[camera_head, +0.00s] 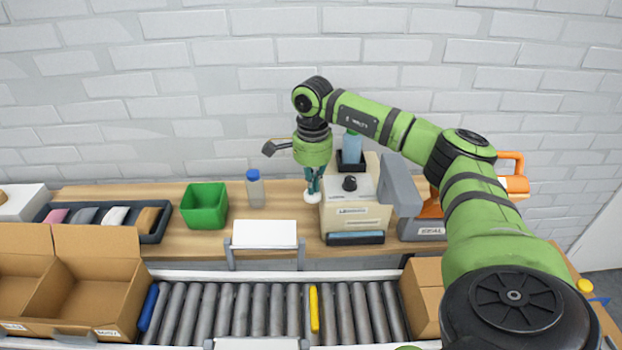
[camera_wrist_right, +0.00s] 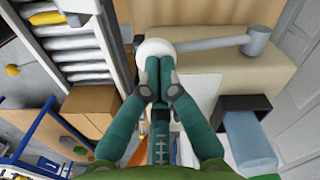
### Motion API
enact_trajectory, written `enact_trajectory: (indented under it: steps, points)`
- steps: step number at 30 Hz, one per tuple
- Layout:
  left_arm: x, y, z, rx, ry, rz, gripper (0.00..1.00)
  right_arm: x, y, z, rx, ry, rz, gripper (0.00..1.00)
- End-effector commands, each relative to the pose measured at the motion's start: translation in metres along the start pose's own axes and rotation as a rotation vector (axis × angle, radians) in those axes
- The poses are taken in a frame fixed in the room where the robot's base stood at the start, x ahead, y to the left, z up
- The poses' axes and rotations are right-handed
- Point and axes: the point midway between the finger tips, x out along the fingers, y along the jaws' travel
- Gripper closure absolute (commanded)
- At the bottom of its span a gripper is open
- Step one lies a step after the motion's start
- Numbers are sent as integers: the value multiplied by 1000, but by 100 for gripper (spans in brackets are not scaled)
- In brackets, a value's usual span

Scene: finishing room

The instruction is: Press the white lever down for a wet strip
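The white lever's round end (camera_head: 312,197) shows at the left side of a cream dispenser box (camera_head: 357,218). In the right wrist view the white end (camera_wrist_right: 153,48) lies just beyond my fingertips, with a pale bar running right from it to a grey round hub. My right gripper (camera_head: 313,188) points down over this white end, its fingers together. In the right wrist view its closed fingertips (camera_wrist_right: 158,68) overlap the white end; I cannot tell whether they touch it. No wet strip can be made out. My left gripper is not in view.
A blue bottle (camera_head: 352,147) stands behind the dispenser, and a grey and orange sealing tool (camera_head: 422,229) to its right. A blue-capped bottle (camera_head: 255,188) and green bin (camera_head: 204,206) stand left. A roller conveyor (camera_head: 235,310) with open cartons (camera_head: 85,295) runs in front.

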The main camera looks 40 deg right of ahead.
Motion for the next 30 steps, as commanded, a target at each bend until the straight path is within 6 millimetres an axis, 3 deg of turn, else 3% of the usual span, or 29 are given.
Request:
enact_trajectory:
  steps: [30]
  points:
    - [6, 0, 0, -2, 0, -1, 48, 10, 4, 2, 0, 0, 0, 100]
